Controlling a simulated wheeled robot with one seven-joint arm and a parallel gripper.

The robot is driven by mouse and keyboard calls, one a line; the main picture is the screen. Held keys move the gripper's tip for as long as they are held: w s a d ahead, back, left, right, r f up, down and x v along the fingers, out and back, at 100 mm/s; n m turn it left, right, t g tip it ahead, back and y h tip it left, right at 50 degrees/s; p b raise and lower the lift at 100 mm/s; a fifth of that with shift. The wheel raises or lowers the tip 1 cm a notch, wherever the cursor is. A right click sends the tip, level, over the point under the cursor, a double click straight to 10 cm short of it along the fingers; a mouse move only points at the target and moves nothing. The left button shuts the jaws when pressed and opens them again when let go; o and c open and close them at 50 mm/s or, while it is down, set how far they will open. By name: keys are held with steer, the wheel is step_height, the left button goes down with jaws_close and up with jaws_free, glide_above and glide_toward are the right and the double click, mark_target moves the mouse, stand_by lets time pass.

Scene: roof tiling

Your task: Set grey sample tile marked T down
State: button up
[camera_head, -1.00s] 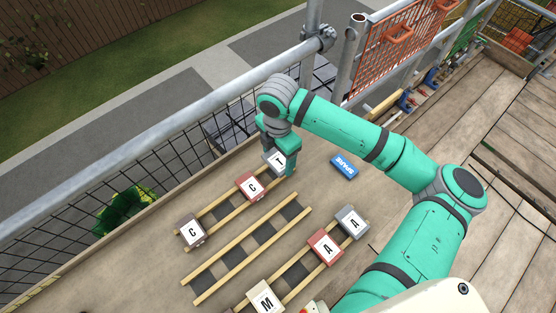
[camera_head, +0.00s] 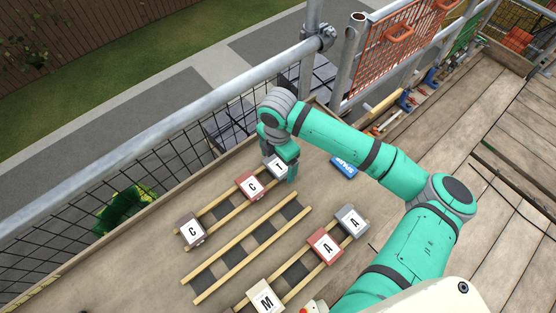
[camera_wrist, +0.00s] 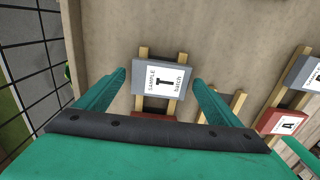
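The grey sample tile marked T (camera_head: 275,166) lies at the far end of the upper-left wooden rack (camera_head: 213,208). In the wrist view the grey tile (camera_wrist: 149,79) sits flat across the two rails, its label facing up. My gripper (camera_head: 284,165) is at this tile in the head view. In the wrist view my gripper (camera_wrist: 157,77) has its green fingers spread wide, one on each side of the tile, with gaps between them and it.
A red tile marked C (camera_head: 251,186) is beside the T tile on the same rack, with a grey C tile (camera_head: 191,230) at its near end. The middle rack (camera_head: 246,248) is empty of tiles. Red and grey A tiles (camera_head: 325,246) and an M tile (camera_head: 264,299) occupy the lower rack. A blue SPARE block (camera_head: 344,166) lies right.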

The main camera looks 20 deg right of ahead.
mark_target(278, 165)
steer(key=shift+r, duration=0.1)
step_height(278, 165, up, 13)
stand_by(0.7)
steer(key=shift+f, duration=0.2)
